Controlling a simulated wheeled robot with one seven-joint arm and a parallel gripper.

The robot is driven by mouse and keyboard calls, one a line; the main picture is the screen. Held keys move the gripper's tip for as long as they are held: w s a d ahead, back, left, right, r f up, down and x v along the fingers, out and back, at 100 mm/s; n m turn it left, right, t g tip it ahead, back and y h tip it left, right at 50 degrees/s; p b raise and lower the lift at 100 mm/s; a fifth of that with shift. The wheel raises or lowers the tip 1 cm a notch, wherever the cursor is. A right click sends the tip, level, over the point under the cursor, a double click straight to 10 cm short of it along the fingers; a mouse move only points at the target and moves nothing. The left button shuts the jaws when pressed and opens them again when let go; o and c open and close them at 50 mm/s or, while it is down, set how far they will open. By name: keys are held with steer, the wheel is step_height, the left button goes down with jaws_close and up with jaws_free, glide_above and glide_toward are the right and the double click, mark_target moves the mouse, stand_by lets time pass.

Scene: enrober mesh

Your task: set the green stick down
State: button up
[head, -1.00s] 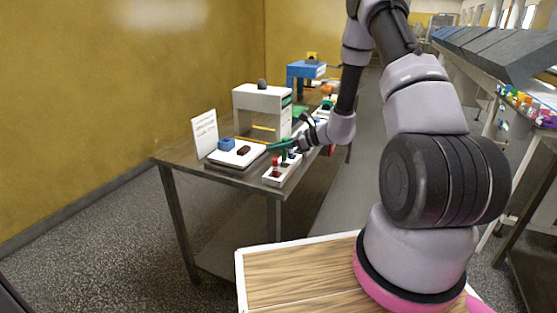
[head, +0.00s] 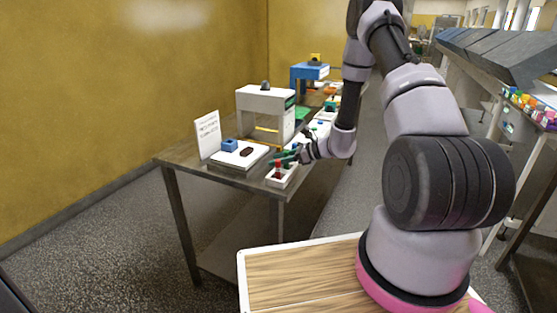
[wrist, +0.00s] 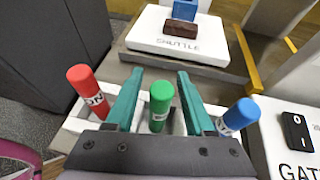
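The green stick (wrist: 160,108) stands upright in the white rack (wrist: 74,124), between the red stick (wrist: 88,92) and the blue stick (wrist: 239,115). My gripper (wrist: 156,88) has its two teal fingers apart, one on each side of the green stick, with a visible gap on both sides. The stick's lower end is hidden by the gripper body. In the head view my gripper (head: 284,158) is low over the rack (head: 280,182) at the table's near right corner, and the red stick (head: 278,167) shows there.
A white plate marked SHUTTLE (wrist: 172,45) lies beyond the rack, carrying a brown bar (wrist: 180,34) and a blue block (wrist: 195,6). A white GATE switch box (wrist: 280,130) is close on the right. A white arch (head: 264,101) and a sign (head: 207,134) stand on the table.

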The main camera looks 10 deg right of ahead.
steer(key=shift+r, duration=0.25)
steer(key=v, duration=1.2)
steer(key=s+a+r+n+g+h, duration=0.1)
steer(key=s+a+r+n, duration=0.15)
steer(key=r, duration=0.35)
steer(key=s+a+r+n+g+h, duration=0.1)
steer(key=s+r+n+g, duration=0.1)
steer(key=s+r+n, duration=0.35)
steer(key=s+a+r+n+g+h, duration=0.1)
steer(key=a+r+n, duration=0.1)
steer(key=r, duration=0.5)
steer(key=s+d+r+n+t+h, duration=0.2)
steer(key=s+r+n+h, duration=0.1)
steer(key=s+r, duration=0.4)
steer(key=s+d+r+n+t+h, duration=0.2)
steer(key=s+r+n+t+h, duration=0.1)
steer(key=s+r+n, duration=0.3)
steer(key=s+r+h, duration=0.1)
steer(key=s+r, duration=0.1)
steer(key=s, duration=0.1)
steer(key=shift+s+r, duration=0.35)
steer(key=shift+s, duration=0.05)
